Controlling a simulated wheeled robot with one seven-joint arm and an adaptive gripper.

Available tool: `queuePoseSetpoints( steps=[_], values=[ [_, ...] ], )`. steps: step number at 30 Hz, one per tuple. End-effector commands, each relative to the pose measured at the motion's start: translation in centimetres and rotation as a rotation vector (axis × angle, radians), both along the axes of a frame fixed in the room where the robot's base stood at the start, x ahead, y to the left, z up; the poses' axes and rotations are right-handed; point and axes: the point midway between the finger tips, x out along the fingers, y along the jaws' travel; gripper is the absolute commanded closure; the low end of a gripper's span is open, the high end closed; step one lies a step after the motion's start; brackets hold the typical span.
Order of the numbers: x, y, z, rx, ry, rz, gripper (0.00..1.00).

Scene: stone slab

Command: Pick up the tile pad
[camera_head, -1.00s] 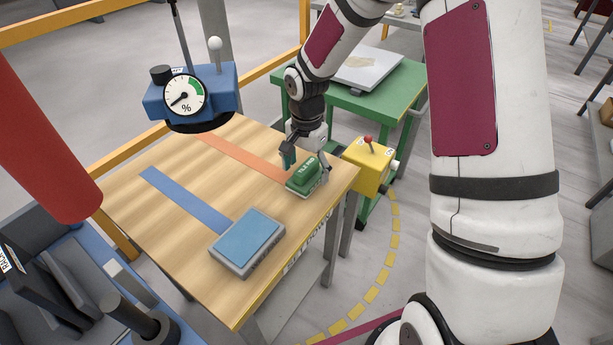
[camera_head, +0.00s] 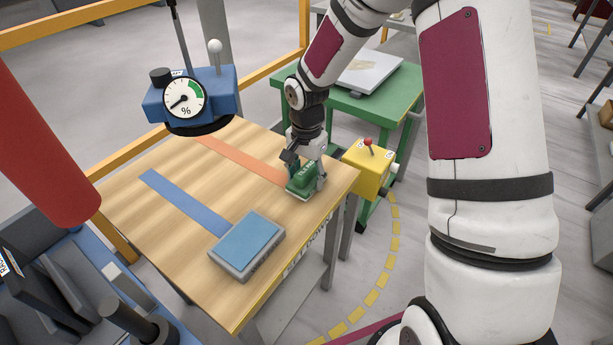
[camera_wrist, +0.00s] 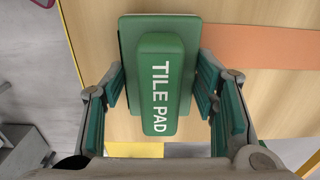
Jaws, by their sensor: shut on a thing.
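The tile pad (camera_head: 302,180) is a green block with a raised handle on a flat base, at the right end of the wooden table (camera_head: 150,240). In the wrist view the tile pad (camera_wrist: 158,60) shows its white "TILE PAD" lettering. My gripper (camera_head: 306,176) is over the pad from above, one finger on each side, and is shut on it. The wrist view shows my gripper (camera_wrist: 163,88) with teal finger pads flanking the handle. The pad's underside is hidden, and I cannot tell if it is clear of the table.
A grey block with a blue top (camera_head: 248,245) lies near the table's front edge. Blue (camera_head: 185,201) and orange (camera_head: 240,159) strips mark the tabletop. A blue percent gauge (camera_head: 188,98) stands at the back left. A yellow box with a red-knobbed lever (camera_head: 366,168) is just right of the table.

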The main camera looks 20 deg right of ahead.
Motion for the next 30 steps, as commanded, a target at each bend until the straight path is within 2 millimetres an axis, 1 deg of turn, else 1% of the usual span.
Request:
queuePoseSetpoints(
  steps=[5,11,12,17,24,27,30],
  values=[
    [0.1,0.0,1.3,-0.001,-0.003,0.001,0.77],
    [-0.1,-0.1,3.9,-0.001,-0.003,-0.001,0.77],
    [-1.1,-0.3,3.7,-0.002,0.001,0.000,0.77],
    [-4.7,-0.9,4.1,-0.003,0.000,0.000,0.77],
    [-10.7,-2.0,4.6,-0.001,0.000,-0.002,0.77],
    [-12.6,-2.3,4.7,-0.001,0.000,-0.001,0.77],
    [-14.1,-2.6,4.9,-0.001,-0.001,-0.002,0.77]
  ],
)
